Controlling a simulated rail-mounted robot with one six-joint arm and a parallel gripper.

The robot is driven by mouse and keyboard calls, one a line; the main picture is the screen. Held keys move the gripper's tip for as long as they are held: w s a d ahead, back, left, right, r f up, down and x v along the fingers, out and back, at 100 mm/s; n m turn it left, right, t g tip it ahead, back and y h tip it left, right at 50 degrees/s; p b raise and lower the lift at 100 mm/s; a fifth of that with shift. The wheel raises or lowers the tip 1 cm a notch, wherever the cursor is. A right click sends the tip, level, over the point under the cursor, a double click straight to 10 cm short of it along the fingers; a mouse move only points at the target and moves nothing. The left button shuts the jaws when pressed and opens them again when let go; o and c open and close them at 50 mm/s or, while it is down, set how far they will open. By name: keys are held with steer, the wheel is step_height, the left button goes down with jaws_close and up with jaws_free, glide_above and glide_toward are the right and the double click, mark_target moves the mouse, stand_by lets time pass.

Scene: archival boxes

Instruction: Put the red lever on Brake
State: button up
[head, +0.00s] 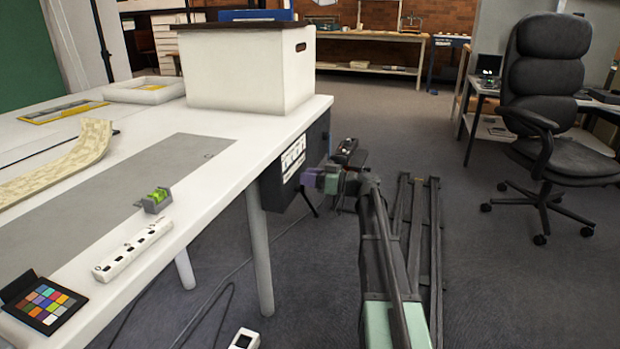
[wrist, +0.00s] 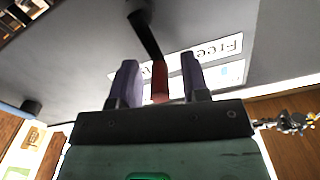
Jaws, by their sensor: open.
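The red lever (wrist: 160,82) shows in the wrist view as a red grip on a black shaft that runs up to a dark panel (wrist: 80,60). My gripper (wrist: 160,63) is open, with its two purple fingers on either side of the red grip and visible gaps to both. A white label (wrist: 215,52) behind the right finger reads "Free", turned over in this view. In the head view my gripper (head: 318,178) is at the dark box (head: 302,187) under the table edge; the lever cannot be made out there.
The white table (head: 225,135) carries a large white box (head: 250,70), a power strip (head: 132,250), a small level (head: 155,200) and a colour chart (head: 45,302). A table leg (head: 259,245) stands below.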

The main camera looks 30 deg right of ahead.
jaws_close()
steer(key=shift+d+m, duration=0.1)
steer(key=shift+m, duration=0.2)
steer(key=m, duration=0.1)
steer(key=w+d+m, duration=0.1)
steer(key=m, duration=0.1)
steer(key=shift+f, duration=0.2)
steer(key=shift+w+d+f+m+b, duration=0.2)
steer(key=shift+m+b, duration=0.05)
steer(key=shift+m, duration=0.7)
steer(key=shift+w+d+f+m+b, duration=0.15)
steer(key=shift+w+d+m+b, duration=0.1)
steer(key=shift+m, duration=0.7)
jaws_free()
